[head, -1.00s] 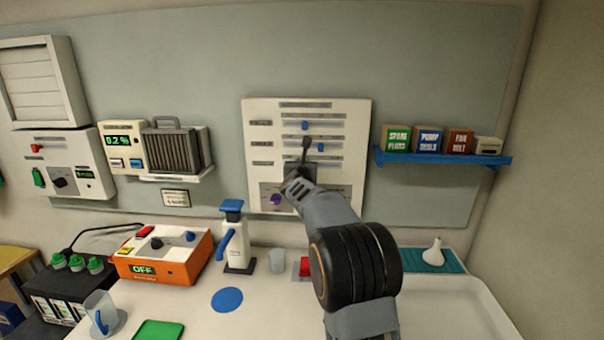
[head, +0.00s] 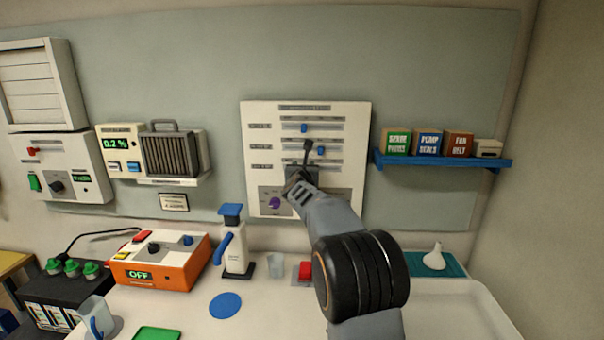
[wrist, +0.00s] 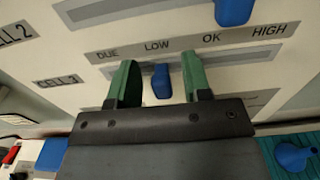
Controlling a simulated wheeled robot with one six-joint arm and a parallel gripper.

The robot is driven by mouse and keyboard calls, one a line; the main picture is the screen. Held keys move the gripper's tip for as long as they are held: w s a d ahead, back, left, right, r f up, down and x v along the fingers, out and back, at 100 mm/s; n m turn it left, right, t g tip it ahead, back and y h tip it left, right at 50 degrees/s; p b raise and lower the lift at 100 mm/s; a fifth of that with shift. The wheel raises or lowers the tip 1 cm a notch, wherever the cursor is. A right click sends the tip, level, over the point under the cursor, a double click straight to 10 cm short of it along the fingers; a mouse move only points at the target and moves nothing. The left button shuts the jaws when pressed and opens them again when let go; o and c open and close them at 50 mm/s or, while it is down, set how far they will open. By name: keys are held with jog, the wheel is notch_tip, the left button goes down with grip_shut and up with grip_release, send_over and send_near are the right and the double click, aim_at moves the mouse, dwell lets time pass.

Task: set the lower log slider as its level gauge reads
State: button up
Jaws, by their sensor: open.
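The white log panel (head: 257,150) hangs on the wall with labelled slider rows. In the wrist view, the lower slider's blue knob (wrist: 161,81) sits between the green fingers of my gripper (wrist: 156,64), with gaps visible on both sides. It stands under the LOW mark of the scale strip (wrist: 190,43). The gripper is open at the panel in the head view (head: 302,170), where it hides the lower knob. A higher row's blue knob (wrist: 233,10) is further right. A black battery box (head: 68,294) with green caps has small gauge windows, too small to read.
A purple knob (head: 274,203) is on the panel's lower part. A blue shelf (head: 440,161) with boxes is to the right.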

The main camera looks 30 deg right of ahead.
jog(key=b+v, duration=0.4)
jog(key=v, duration=0.9)
jog(key=shift+s+a, duration=0.2)
jog(key=s+a+f+n+g+y, duration=0.2)
jog(key=a+f+n+y, duration=0.4)
jog(key=n, duration=0.7)
jog(key=s+a+f+n+g+y, duration=0.25)
jog(key=a+f+n+y, duration=0.35)
jog(key=n, duration=0.7)
jog(key=s+f+n+g+h, duration=0.1)
jog(key=s+f+n+g, duration=0.1)
jog(key=s+n, duration=0.3)
jog(key=s+f+n+g+h, duration=0.1)
jog(key=s+f+n+g, duration=0.2)
jog(key=s, duration=0.6)
jog(key=s+a+f+n+g+h, duration=0.1)
jog(key=s+f+n+g, duration=0.1)
jog(key=s+f+n, duration=0.4)
jog(key=shift+s+f+n, duration=0.25)
jog(key=shift+s+n, duration=0.6)
jog(key=shift+n, duration=0.25)
